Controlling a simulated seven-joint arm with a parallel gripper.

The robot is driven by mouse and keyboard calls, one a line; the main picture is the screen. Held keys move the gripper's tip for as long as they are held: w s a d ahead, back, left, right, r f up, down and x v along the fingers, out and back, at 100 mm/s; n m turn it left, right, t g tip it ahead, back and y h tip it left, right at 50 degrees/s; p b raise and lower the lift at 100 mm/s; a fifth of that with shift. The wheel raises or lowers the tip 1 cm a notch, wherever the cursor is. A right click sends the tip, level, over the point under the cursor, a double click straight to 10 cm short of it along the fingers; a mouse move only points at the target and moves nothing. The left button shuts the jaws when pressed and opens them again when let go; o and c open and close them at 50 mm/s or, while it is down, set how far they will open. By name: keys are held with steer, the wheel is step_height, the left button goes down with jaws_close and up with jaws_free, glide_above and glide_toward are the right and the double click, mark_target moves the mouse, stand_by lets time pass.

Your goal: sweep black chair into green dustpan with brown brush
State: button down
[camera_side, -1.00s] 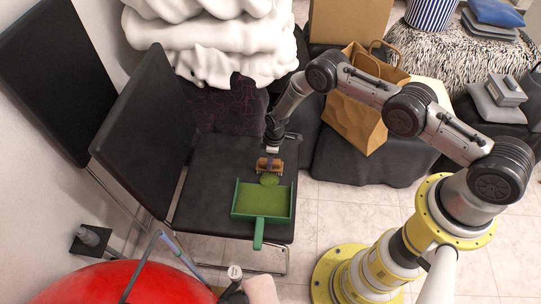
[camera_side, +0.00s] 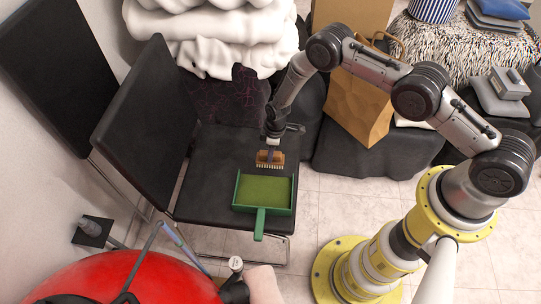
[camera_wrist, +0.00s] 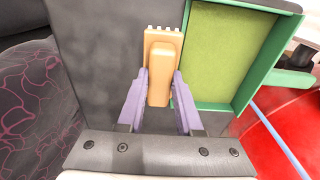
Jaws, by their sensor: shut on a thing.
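The black chair (camera_side: 225,155) has a dark flat seat, and its backrest stands at the left in the side view. The green dustpan (camera_side: 236,205) lies on the seat's front right part with its handle toward the front edge. Its floor (camera_side: 264,189) looks olive green; I cannot tell how much of that is swept material. In the wrist view the purple fingers hold the brush (camera_wrist: 165,65) from both sides, left of the dustpan (camera_wrist: 245,104).
A bare strip of seat (camera_wrist: 95,50) shows beside the brush. A red round object (camera_side: 130,280) is in front of the chair. A paper bag (camera_side: 358,105) stands behind right. A patterned dark thing (camera_wrist: 35,105) is at the wrist view's left.

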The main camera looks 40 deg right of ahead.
steer(key=shift+r, duration=1.9)
steer(key=w+d+r+m, duration=0.1)
steer(key=d+r, duration=0.2)
steer(key=r, duration=0.5)
steer(key=w+d+r+m, duration=0.1)
steer(key=w+d+r, duration=0.15)
steer(key=r, duration=0.55)
steer(key=s+d+r+m, duration=0.2)
steer(key=s+r+m, duration=0.1)
steer(key=s, duration=0.4)
steer(key=s+d+r+m, duration=0.3)
steer(key=s+r+m, duration=0.1)
steer(key=s, duration=0.3)
steer(key=shift+r+h, duration=0.4)
steer(key=shift+r, duration=0.45)
